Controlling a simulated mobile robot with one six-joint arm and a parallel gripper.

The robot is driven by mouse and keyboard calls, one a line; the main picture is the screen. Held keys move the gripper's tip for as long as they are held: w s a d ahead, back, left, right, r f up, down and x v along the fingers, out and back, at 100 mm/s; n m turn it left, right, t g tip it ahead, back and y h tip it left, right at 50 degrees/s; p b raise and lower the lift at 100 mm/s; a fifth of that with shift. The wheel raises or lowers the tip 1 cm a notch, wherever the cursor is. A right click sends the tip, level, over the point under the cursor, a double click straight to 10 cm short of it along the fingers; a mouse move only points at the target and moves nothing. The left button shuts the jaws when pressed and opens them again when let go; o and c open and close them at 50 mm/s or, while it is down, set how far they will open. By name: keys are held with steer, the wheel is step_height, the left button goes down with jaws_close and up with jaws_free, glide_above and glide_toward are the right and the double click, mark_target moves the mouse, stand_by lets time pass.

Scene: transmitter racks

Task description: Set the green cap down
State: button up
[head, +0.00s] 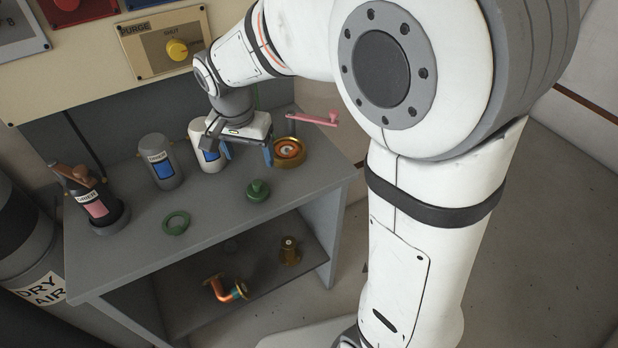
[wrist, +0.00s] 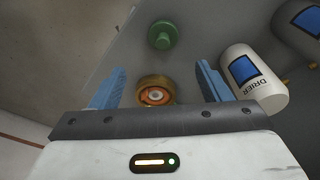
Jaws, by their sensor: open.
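The green cap (head: 258,190) sits on the grey bench top near its front edge, clear of other things. It also shows in the wrist view (wrist: 162,35), beyond the fingertips. My gripper (head: 247,153) is open and empty above the back right of the bench, with its blue fingers apart. In the wrist view a brass ring-shaped fitting (wrist: 155,90) shows between the fingers. In the head view this fitting (head: 288,153) stands on the bench just right of my gripper. I cannot tell whether the fingers touch it.
A white drier bottle (head: 207,146) stands close left of my gripper; a grey bottle (head: 161,162) and a dark bottle (head: 95,199) stand farther left. A green ring (head: 176,223) lies near the front edge. A pink-handled lever (head: 313,119) is behind the brass fitting. Brass parts lie on the lower shelf (head: 250,285).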

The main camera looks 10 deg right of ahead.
steer(key=s+d+r+n+t, duration=0.1)
steer(key=s+d+n, duration=0.4)
steer(key=s+d, duration=0.9)
steer(key=shift+s+d+n+y, duration=0.3)
steer(key=shift+s+d+y, duration=0.1)
steer(key=shift+s, duration=0.8)
